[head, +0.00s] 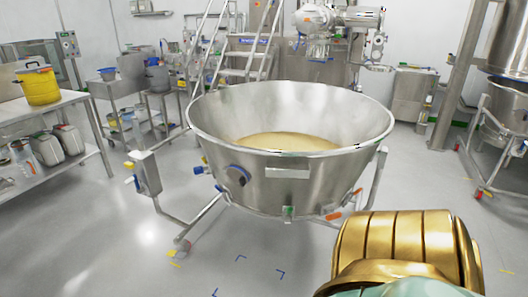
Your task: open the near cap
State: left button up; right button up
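A large steel bowl (290,150) on a wheeled frame stands in the middle of the head view, with pale yellow powder (285,141) inside. On its front left wall is a round dark fitting with a blue rim (238,176), which may be the near cap. It looks seated against the wall, but it is too small to tell whether it is shut. Neither of my grippers shows in the head view, so nothing is seen touching the bowl or the fitting.
A steel bench (40,110) with a yellow bucket (39,86) stands at the left. A steel ladder (215,50) rises behind the bowl. Another vessel on a wheeled frame (508,108) is at the far right. The floor (110,240) at the front left is clear.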

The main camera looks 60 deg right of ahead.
aim_at(236, 174)
jog(key=z, duration=1.75)
